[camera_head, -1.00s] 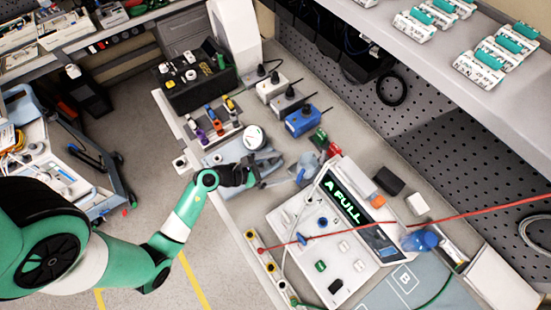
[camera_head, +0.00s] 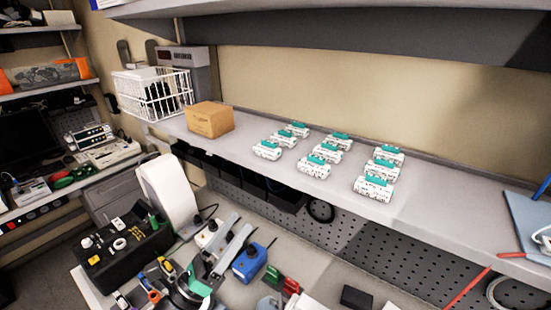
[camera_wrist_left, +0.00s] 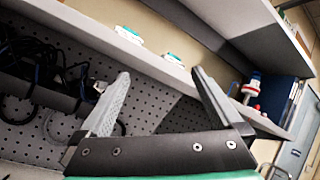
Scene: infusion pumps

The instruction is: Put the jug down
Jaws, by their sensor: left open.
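My left gripper (camera_head: 238,228) is raised above the bench with its two grey fingers spread and pointing up toward the shelf. In the left wrist view the same gripper (camera_wrist_left: 160,80) is open, with nothing between its fingers. A small pale bluish shape (camera_head: 268,303), which looks like the top of the jug, shows at the bottom edge of the head view, to the right of my gripper and apart from it. Most of it is cut off, so I cannot tell how it stands. My right gripper is not in view.
A long grey shelf (camera_head: 400,212) holds several white and teal packs (camera_head: 325,153), a cardboard box (camera_head: 209,119) and a white wire basket (camera_head: 150,92). Below it stand a blue plug-like box (camera_head: 250,261), a black case (camera_head: 125,245) and a perforated panel (camera_head: 385,255).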

